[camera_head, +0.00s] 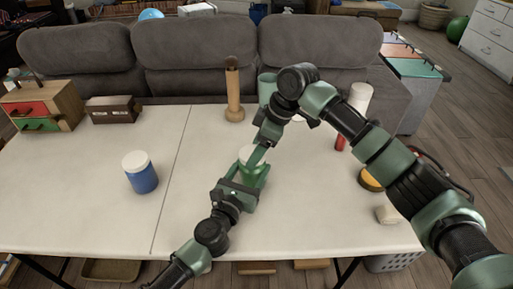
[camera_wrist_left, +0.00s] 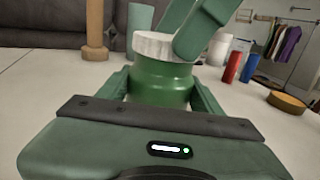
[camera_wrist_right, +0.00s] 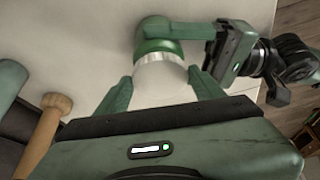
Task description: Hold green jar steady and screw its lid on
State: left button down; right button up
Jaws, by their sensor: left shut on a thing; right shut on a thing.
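The green jar (camera_wrist_left: 160,82) stands on the white table, and my left gripper (camera_wrist_left: 162,92) is shut around its body. Its white ribbed lid (camera_wrist_left: 152,46) sits on top of the jar, looking roughly level. My right gripper (camera_wrist_right: 160,84) is shut on the lid (camera_wrist_right: 158,72) from above, one finger on each side. In the right wrist view the green jar (camera_wrist_right: 155,35) shows beyond the lid. In the head view my arms partly hide the jar and lid. I cannot tell how far the lid is threaded.
A blue jar with a white lid (camera_head: 142,178) stands at the left. A wooden post (camera_head: 234,92), a dark box (camera_head: 114,109) and a small drawer chest (camera_head: 44,106) stand near the back edge. A yellow-and-black round thing (camera_head: 370,180) lies at the right. The left-front table is clear.

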jog(key=shift+f, duration=0.45)
